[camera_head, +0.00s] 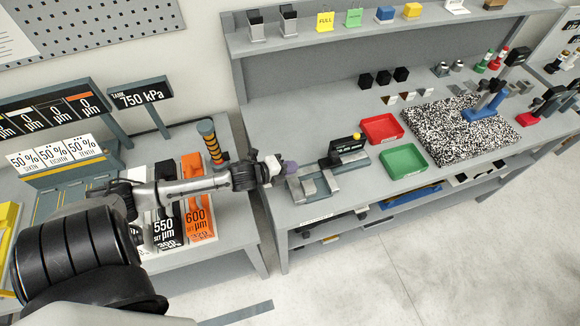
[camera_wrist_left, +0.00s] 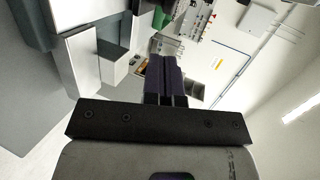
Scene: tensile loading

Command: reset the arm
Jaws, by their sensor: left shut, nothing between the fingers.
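My left arm comes in from the left in the head view and reaches across the left bench. My left gripper (camera_head: 289,168) is at the left front edge of the right bench, close to a grey and black testing device (camera_head: 335,168); I cannot tell whether they touch. In the left wrist view the gripper's two dark purple fingers (camera_wrist_left: 163,80) are together with nothing between them. My right gripper is not in view.
A red tray (camera_head: 381,128) and a green tray (camera_head: 404,161) lie right of the device, beside a speckled black-and-white mat (camera_head: 460,130). Orange (camera_head: 197,190) and black label blocks stand under my arm. Open floor (camera_head: 400,260) lies in front of the benches.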

